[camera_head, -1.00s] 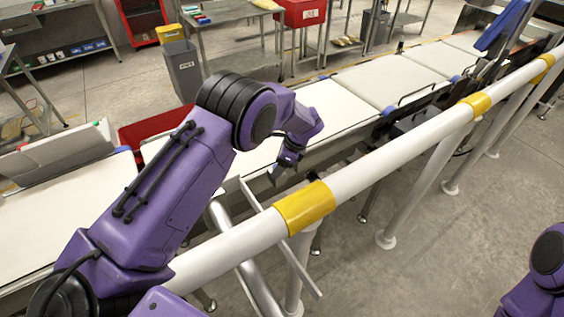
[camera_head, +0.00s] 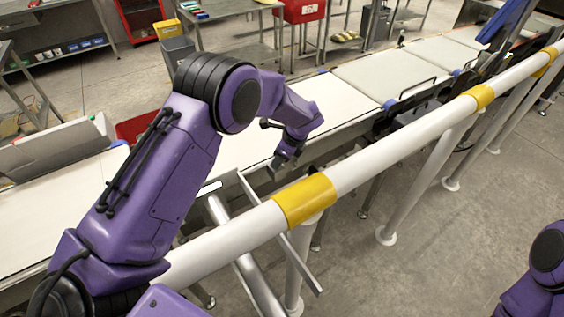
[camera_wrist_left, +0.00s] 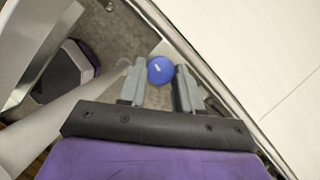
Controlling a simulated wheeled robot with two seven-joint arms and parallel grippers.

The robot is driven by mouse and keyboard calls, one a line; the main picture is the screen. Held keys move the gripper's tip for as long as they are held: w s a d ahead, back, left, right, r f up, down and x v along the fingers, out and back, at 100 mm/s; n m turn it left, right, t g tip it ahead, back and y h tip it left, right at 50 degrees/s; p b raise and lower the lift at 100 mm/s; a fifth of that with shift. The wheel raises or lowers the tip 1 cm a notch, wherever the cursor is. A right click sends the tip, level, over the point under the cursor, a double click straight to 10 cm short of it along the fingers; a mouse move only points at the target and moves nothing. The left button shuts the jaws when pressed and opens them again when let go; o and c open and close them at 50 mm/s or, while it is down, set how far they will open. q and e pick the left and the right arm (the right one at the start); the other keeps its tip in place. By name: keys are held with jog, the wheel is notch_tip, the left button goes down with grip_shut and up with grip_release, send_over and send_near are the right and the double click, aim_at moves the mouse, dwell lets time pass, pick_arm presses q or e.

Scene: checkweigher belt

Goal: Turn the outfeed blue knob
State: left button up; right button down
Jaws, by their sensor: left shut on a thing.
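The blue knob (camera_wrist_left: 160,70) shows in the left wrist view as a round blue cap with a small pale mark, beside the edge of the white belt. My left gripper (camera_wrist_left: 160,85) has its two grey fingers on either side of it, shut on the knob. In the head view my left gripper (camera_head: 281,163) points down at the near side of the conveyor, and the knob there is hidden behind it. My right gripper is out of view; only part of my right arm shows at the lower right.
A white rail (camera_head: 390,150) with yellow bands runs along the near side of the conveyor, close to my left arm. The white belt (camera_head: 325,105) lies just beyond my gripper. A red bin (camera_head: 137,127) and a grey metal bracket (camera_head: 262,205) are near the arm.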

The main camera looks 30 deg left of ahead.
pick_arm(q)
jog(key=m+b, duration=0.2)
jog(key=m+t+b, duration=0.1)
jog(key=shift+s+a+f, duration=0.1)
jog(key=shift+s+f, duration=0.15)
jog(key=shift+f, duration=0.1)
jog(key=shift+s+a+r+m+t+h+b, duration=0.1)
jog(key=shift+m+t+b, duration=0.15)
jog(key=shift+m+b, duration=0.35)
jog(key=shift+w+d+r+m+t+h+b, duration=0.1)
jog(key=shift+m+t+b, duration=0.2)
jog(key=shift+m, duration=0.35)
jog(key=shift+s+a+r+m+t+h+b, duration=0.1)
jog(key=shift+m+t+b, duration=0.05)
jog(key=shift+m+b, duration=0.45)
jog(key=o, duration=1)
jog(key=shift+o, duration=0.2)
jog(key=shift+r, duration=0.15)
jog(key=b+v, duration=0.2)
jog(key=v, duration=0.8)
